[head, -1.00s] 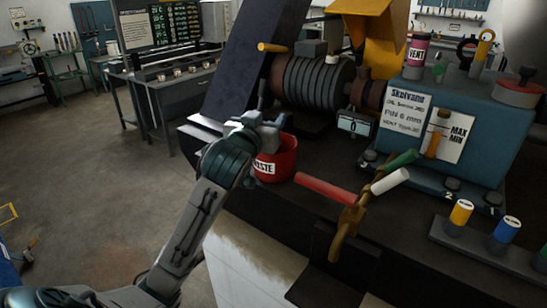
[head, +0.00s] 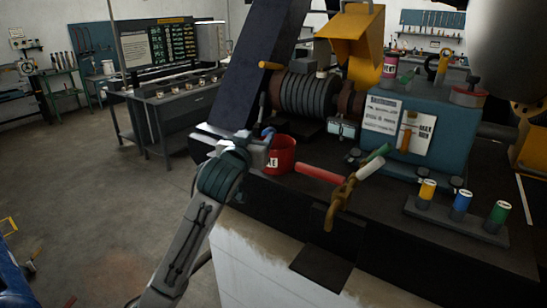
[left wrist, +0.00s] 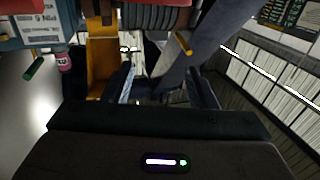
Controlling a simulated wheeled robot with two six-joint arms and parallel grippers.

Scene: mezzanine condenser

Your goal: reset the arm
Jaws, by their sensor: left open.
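My left arm reaches up from the lower left in the head view, and its gripper (head: 262,146) is beside the red waste bin (head: 282,156) at the bench's left end. The bin partly blocks sight of the fingers there. In the left wrist view the two fingers of my left gripper (left wrist: 163,90) stand apart with nothing held between them. Beyond them are the ribbed dark drum, a yellow chute and a slanted dark panel. My right gripper does not show.
A blue machine (head: 435,125) stands on the dark bench. Crossed handles, including a red bar (head: 319,173), lie before it. Yellow, blue and green capped cylinders stand on a rack (head: 455,222) at the right. Open floor (head: 110,220) lies to the left.

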